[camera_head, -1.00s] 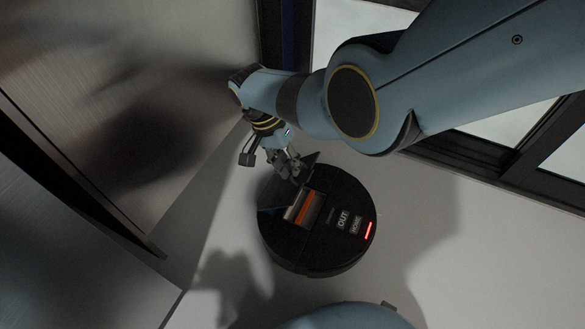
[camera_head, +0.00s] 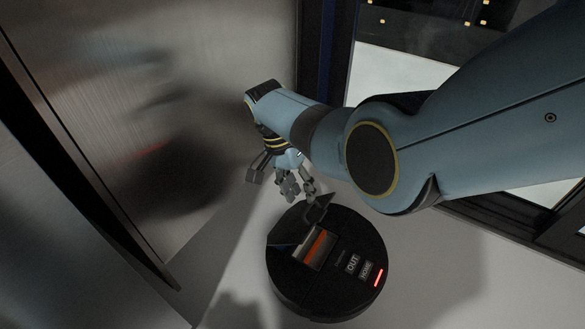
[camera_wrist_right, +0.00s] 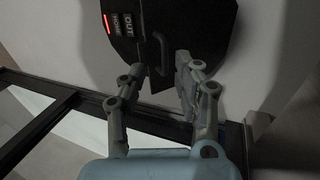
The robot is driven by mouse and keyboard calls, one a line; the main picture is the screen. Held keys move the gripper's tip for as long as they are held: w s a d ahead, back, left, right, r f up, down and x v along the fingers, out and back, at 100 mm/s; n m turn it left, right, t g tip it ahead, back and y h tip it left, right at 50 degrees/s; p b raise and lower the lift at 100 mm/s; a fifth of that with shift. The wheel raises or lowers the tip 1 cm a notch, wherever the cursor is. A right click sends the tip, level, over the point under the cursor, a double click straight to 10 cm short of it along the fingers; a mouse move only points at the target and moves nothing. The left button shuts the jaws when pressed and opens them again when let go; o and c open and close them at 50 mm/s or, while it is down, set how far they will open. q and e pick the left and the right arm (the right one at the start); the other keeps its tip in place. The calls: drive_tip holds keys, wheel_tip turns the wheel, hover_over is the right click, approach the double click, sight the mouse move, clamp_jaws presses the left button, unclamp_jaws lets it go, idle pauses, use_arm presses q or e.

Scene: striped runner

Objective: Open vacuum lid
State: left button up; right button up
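The round black robot vacuum (camera_head: 345,285) lies on the floor, with OUT and HOME buttons and a lit red strip. Its dark lid (camera_head: 320,207) stands raised at the far side, and an open compartment with an orange-striped bin (camera_head: 318,247) shows. My right gripper (camera_head: 300,192) is just behind the lid. In the right wrist view, its two fingers (camera_wrist_right: 160,88) are apart, with the dark curved handle (camera_wrist_right: 161,52) just ahead between them. I cannot tell whether they touch it. My left gripper is not in view.
A brushed metal panel (camera_head: 190,120) stands at the left, and a dark-framed window (camera_head: 400,75) is behind my right arm. Pale floor (camera_head: 450,260) is clear to the right of the vacuum.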

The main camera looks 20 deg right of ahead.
drive_tip(key=v, duration=0.8)
drive_tip(key=shift+a+r, duration=0.1)
drive_tip(key=shift+r, duration=0.05)
